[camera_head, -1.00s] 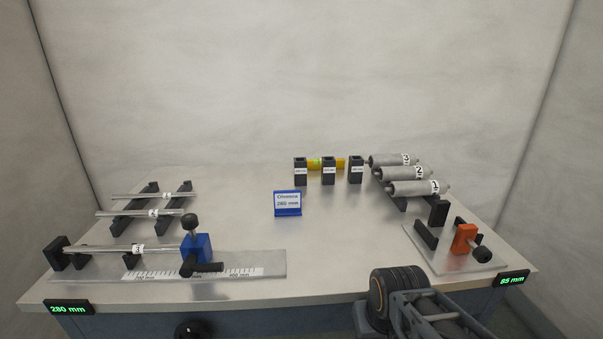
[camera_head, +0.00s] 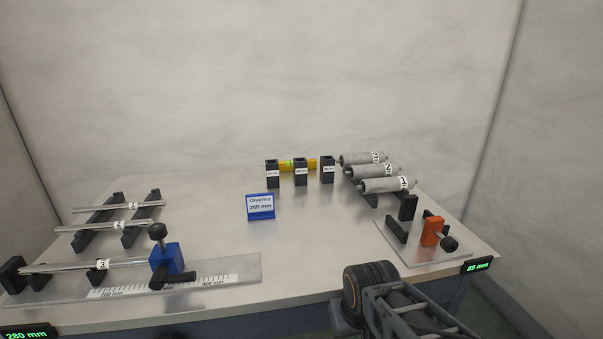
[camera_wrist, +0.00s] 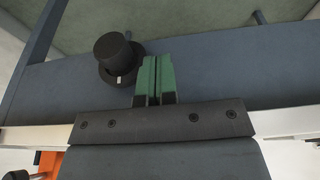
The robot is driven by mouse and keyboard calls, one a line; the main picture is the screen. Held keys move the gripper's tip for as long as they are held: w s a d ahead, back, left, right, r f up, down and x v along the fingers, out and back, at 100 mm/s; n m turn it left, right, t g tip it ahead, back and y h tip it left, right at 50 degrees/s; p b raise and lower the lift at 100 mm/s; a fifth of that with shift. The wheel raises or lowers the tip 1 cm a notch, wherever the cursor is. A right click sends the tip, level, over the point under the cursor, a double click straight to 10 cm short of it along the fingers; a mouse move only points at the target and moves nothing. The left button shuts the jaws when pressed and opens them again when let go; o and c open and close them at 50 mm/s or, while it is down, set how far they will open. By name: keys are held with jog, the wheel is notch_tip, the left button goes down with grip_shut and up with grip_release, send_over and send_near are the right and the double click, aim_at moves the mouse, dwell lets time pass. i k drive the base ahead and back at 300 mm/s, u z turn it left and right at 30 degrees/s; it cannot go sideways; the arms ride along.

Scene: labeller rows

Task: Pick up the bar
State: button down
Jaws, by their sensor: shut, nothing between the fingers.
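Several thin metal bars show at the left in the head view. Bar 2 (camera_head: 100,226) and the bar behind it (camera_head: 145,205) lie across two black racks (camera_head: 85,238). Bar 3 (camera_head: 60,267) lies in black supports on the scaled plate, its right end at a blue block (camera_head: 168,259) with a black knob. My gripper (camera_wrist: 156,58) shows green fingers shut together with nothing between them in the wrist view. It faces a dark blue panel, away from the bars. In the head view my arm is at the bottom right and the fingers are hidden.
A blue sign reading 260 mm (camera_head: 260,207) stands mid-table. Grey cylinders (camera_head: 385,185) lie on a rack at the back right, beside black posts (camera_head: 300,172). An orange block (camera_head: 432,231) sits on the right plate. A black knob (camera_wrist: 113,52) is close to the fingers.

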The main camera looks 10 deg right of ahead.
aim_at(132, 261)
jog(key=z, duration=0.05)
jog(key=k, duration=0.25)
jog(key=u, duration=0.1)
jog(key=i, duration=0.25)
jog(key=u, duration=3.2)
jog(key=i, duration=1.4)
jog(key=z, duration=0.3)
